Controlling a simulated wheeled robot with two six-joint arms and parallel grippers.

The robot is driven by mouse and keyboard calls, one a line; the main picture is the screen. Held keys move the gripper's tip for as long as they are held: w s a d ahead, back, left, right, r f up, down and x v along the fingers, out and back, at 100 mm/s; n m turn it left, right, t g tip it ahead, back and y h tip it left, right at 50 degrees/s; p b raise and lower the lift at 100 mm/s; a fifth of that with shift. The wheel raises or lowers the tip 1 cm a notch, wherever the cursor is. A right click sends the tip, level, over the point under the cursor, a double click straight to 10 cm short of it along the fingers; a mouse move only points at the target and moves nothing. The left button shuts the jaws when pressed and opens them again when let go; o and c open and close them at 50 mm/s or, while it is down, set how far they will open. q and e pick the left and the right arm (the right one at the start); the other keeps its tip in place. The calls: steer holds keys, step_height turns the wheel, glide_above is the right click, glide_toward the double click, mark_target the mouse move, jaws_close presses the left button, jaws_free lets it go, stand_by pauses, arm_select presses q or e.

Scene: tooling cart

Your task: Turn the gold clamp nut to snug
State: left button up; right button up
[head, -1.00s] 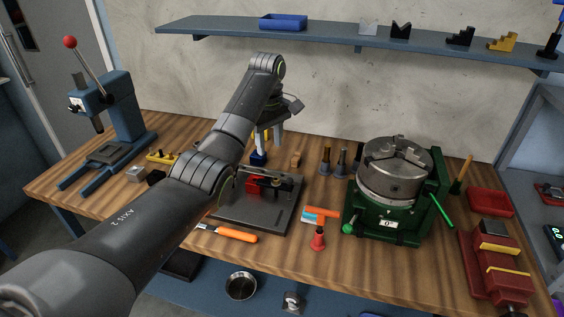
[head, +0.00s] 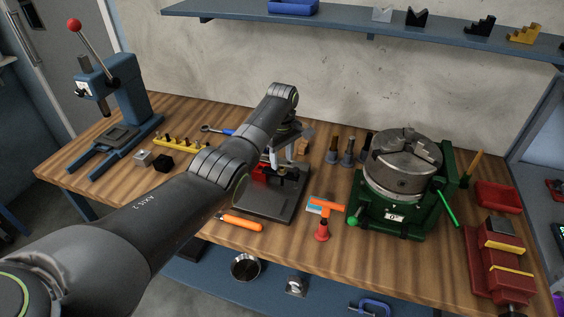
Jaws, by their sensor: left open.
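A dark grey fixture plate (head: 268,207) lies on the workbench near its middle. It carries a red block (head: 259,172) and a black clamp (head: 290,175). I cannot make out the gold clamp nut; my arm and gripper cover part of the fixture. My left gripper (head: 281,159) is open, fingers pointing down, over the back part of the fixture. I cannot tell whether its fingers touch anything. My right gripper is not in view.
A green-based chuck (head: 403,168) stands right of the fixture. A blue-handled wrench (head: 219,131) is behind my arm. An arbor press (head: 115,105) stands at left.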

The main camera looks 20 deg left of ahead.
mark_target(282, 168)
arm_select(q)
step_height(282, 168, down, 2)
steer(key=shift+f, duration=0.55)
jaws_close()
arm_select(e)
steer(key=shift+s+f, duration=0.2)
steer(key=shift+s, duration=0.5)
arm_select(q)
steer(key=shift+m, duration=0.3)
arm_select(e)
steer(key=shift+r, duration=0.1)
